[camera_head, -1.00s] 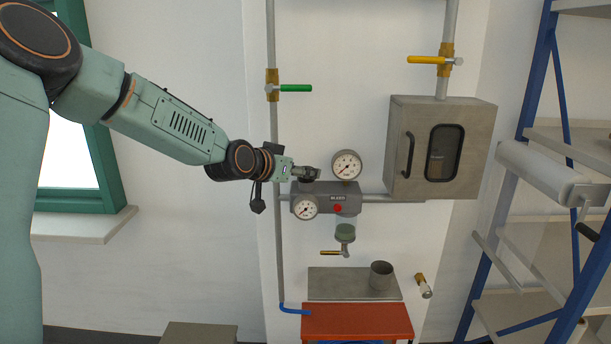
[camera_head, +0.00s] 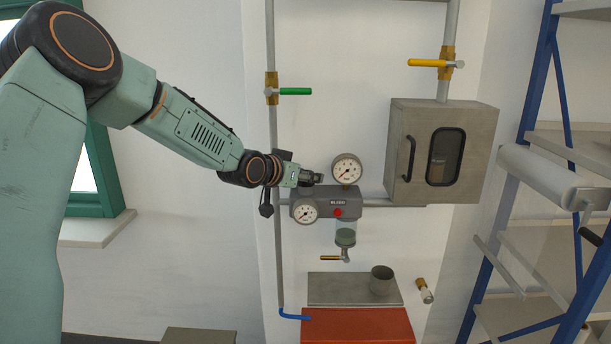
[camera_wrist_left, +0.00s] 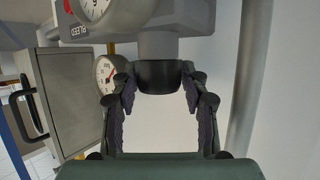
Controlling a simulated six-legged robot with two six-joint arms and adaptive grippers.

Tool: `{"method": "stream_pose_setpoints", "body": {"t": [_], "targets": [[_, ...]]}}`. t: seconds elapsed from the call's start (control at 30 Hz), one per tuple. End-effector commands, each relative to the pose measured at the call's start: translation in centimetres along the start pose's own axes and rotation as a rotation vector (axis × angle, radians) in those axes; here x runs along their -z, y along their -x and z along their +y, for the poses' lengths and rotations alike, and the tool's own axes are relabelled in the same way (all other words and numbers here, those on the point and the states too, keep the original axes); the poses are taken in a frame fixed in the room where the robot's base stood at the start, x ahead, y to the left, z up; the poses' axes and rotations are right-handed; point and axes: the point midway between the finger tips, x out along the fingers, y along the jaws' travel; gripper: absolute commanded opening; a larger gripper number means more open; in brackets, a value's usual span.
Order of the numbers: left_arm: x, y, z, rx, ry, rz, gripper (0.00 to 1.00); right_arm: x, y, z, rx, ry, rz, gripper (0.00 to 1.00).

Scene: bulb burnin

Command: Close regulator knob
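The grey regulator body (camera_head: 345,203) is on the wall pipe, with a red button and two white dial gauges. The regulator knob (camera_wrist_left: 163,77) shows in the left wrist view as a short dark cylinder on the grey body. My left gripper (camera_head: 313,178) is at the upper left of the regulator; the knob is mostly hidden there. In the left wrist view, its two fingers (camera_wrist_left: 163,84) stand on either side of the knob, tips very close to its sides. I cannot tell whether they press on it. My right gripper is not in view.
A gauge (camera_head: 347,169) stands close right of my gripper. A green-handled valve (camera_head: 294,91) is above on the pipe, and a grey cabinet (camera_head: 398,185) is to the right. A red cart (camera_head: 357,325) and blue-framed shelves are lower and right.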

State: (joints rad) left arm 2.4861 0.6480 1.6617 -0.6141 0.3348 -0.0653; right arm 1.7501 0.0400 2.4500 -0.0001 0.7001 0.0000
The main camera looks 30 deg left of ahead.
Motion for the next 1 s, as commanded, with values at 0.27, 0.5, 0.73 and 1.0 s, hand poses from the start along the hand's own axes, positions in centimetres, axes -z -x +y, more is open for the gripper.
{"method": "stream_pose_setpoints", "body": {"t": [0.27, 0.5, 0.73, 1.0], "targets": [[0.05, 0.02, -0.01, 0.0, 0.0, 0.001, 0.18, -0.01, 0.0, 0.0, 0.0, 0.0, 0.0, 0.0], [0.11, 0.02, -0.02, 0.001, 0.0, 0.002, 0.08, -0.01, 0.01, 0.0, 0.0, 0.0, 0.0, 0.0], [0.16, 0.03, -0.03, 0.002, 0.001, 0.003, 0.08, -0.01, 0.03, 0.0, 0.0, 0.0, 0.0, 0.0], [0.22, 0.03, -0.03, 0.007, 0.002, 0.004, 0.08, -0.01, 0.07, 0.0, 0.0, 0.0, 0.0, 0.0]]}}
